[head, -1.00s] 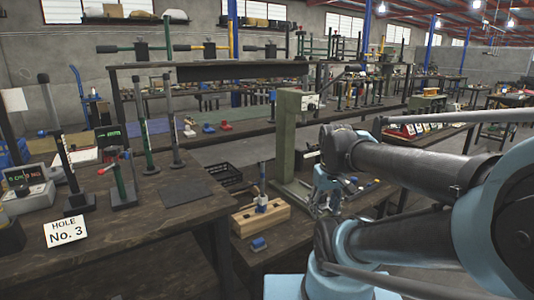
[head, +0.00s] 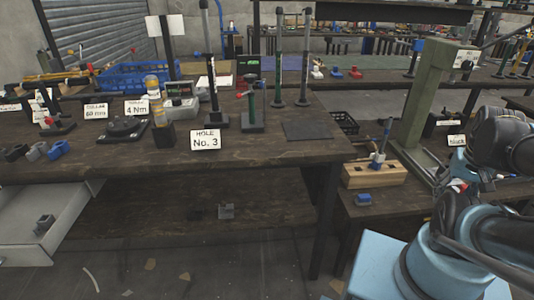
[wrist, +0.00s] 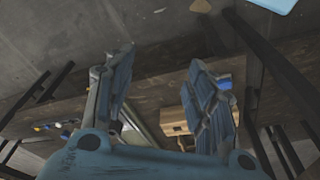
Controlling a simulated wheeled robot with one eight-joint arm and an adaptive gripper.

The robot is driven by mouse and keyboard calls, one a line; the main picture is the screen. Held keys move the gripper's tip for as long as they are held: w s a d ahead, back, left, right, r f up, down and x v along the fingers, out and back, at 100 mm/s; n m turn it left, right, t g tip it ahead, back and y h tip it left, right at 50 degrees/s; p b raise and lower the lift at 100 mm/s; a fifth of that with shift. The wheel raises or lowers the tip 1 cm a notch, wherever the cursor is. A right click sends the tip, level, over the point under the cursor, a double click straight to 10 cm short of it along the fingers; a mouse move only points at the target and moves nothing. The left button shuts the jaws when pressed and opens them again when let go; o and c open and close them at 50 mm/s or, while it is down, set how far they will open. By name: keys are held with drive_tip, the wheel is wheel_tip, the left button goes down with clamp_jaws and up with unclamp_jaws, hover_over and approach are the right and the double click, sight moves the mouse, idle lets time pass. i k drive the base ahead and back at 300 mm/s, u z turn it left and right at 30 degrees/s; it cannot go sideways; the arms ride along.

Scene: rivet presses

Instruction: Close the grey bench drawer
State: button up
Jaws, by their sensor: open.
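The grey bench drawer (head: 25,253) stands pulled out under the left end of the dark wooden bench in the head view. Its left part is cut off by the picture edge. A small grey metal block (head: 44,222) lies inside it. My gripper (wrist: 163,57) is open in the wrist view, with its two blue-grey fingers apart and nothing between them. My arm is at the right of the head view, far from the drawer. The drawer does not show in the wrist view.
The bench top (head: 270,150) holds a "HOLE No. 3" card (head: 205,140), several hand presses and a blue crate (head: 137,74). A wooden block (head: 374,174) is on the side bench. The floor before the drawer has only scraps.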

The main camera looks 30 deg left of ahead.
sight(21, 207)
drive_tip(key=u, duration=3.5)
